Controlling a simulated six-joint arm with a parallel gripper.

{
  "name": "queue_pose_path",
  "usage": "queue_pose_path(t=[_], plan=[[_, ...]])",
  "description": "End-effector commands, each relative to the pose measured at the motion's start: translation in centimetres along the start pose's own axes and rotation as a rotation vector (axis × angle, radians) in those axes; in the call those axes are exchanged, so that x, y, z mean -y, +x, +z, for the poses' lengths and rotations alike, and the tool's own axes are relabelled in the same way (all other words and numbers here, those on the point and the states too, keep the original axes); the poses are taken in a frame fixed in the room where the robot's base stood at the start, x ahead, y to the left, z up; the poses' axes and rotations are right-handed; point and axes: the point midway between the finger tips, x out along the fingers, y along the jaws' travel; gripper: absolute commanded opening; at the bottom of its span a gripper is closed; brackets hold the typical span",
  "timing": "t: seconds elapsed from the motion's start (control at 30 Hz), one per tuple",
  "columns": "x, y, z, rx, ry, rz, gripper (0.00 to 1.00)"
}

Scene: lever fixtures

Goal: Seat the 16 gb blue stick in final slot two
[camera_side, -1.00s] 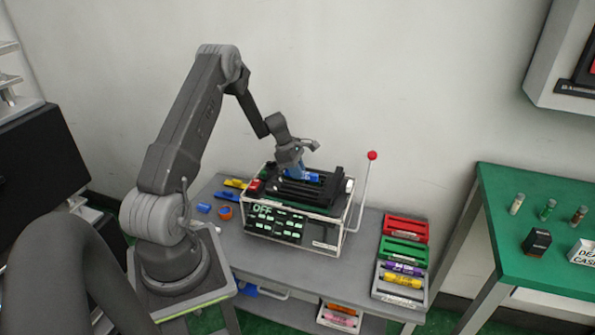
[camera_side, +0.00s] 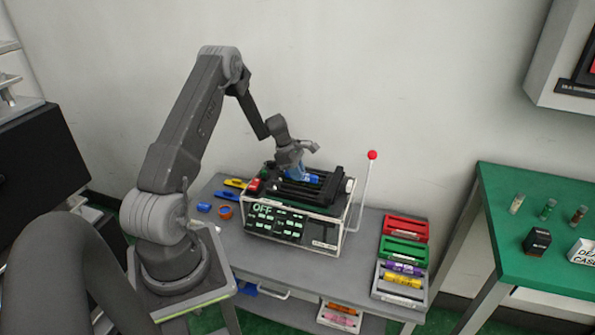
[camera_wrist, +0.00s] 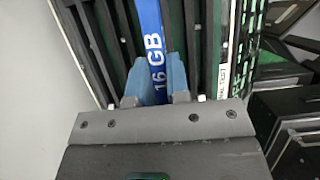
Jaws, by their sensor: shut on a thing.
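The blue stick (camera_wrist: 151,30), lettered "16 GB", stands between black slot rails in the wrist view. My gripper (camera_wrist: 158,80) is shut on it with blue-grey fingers. In the side view my gripper (camera_side: 295,172) is low over the slotted top of the test fixture (camera_side: 290,215), and a bit of the blue stick (camera_side: 313,178) shows beside it. The stick lies along a slot between the rails; whether it is fully down in it I cannot tell. The fixture's display reads "OFF". A lever with a red knob (camera_side: 372,155) stands upright at its right.
Red (camera_side: 405,228) and green (camera_side: 404,251) racks and a grey tray (camera_side: 398,294) with purple and yellow sticks stand right of the fixture. A green table (camera_side: 540,215) is at far right.

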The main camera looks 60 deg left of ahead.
Motion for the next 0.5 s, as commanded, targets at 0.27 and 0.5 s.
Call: queue_pose_path(t=[0.27, 0.5], plan=[[0.0, 0.6, -0.2, 0.000, 0.000, 0.001, 0.00], [0.0, 1.2, -0.5, -0.001, 0.000, 0.001, 0.00]])
